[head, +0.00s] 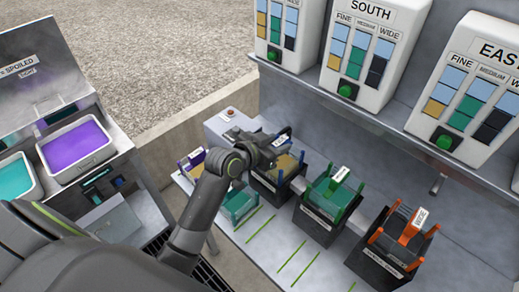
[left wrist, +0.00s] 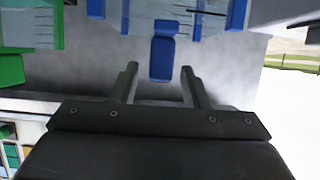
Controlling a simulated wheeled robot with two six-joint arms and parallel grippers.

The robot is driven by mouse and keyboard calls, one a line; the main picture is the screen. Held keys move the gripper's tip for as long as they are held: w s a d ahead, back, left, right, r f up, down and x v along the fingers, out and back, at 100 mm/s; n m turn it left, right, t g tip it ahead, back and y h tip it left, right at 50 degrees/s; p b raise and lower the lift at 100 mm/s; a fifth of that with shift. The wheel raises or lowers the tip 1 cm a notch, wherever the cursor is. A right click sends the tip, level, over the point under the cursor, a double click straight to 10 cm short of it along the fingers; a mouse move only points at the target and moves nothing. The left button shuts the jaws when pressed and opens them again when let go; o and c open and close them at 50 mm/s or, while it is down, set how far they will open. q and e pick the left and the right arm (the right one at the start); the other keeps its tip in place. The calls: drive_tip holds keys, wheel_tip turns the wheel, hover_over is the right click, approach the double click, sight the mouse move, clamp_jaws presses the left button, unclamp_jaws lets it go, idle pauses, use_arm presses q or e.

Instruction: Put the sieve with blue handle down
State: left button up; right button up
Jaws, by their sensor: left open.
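The sieve with the blue handle (head: 300,163) sits at the dark box (head: 278,193) at the back of the bench row. My arm partly hides it. In the left wrist view its blue handle (left wrist: 163,52) lies just beyond the fingertips, centred between them, with a gap on both sides. My left gripper (head: 272,145) is at the handle, open and not gripping it; its two fingers also show spread in the left wrist view (left wrist: 159,72). My right gripper is not in view.
A green-handled sieve (head: 332,188) and an orange-handled sieve (head: 402,236) sit on dark boxes to the right. Dispensers (head: 375,40) stand behind. Trays of purple (head: 75,143) and teal material are at left.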

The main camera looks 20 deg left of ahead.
use_arm(q)
drive_tip(key=v, duration=0.8)
drive_tip(key=shift+b, duration=0.4)
drive_tip(key=shift+s, duration=0.1)
drive_tip(key=s+a+f+n+g+y, duration=0.25)
drive_tip(key=s+f, duration=0.25)
drive_tip(key=s, duration=0.4)
drive_tip(key=s+a+f+n+g+y, duration=0.15)
drive_tip(key=s+a+f+g, duration=0.25)
drive_tip(key=s, duration=0.5)
drive_tip(key=s+a+f+n+g+y, duration=0.1)
drive_tip(key=s+a+f+g+y, duration=0.3)
drive_tip(key=s, duration=0.5)
wheel_tip(320, 180, down, 25)
drive_tip(key=h, duration=0.2)
drive_tip(key=s+d+f+g, duration=0.1)
drive_tip(key=s+f, duration=1.3)
drive_tip(key=f, duration=0.2)
drive_tip(key=shift+s, duration=0.25)
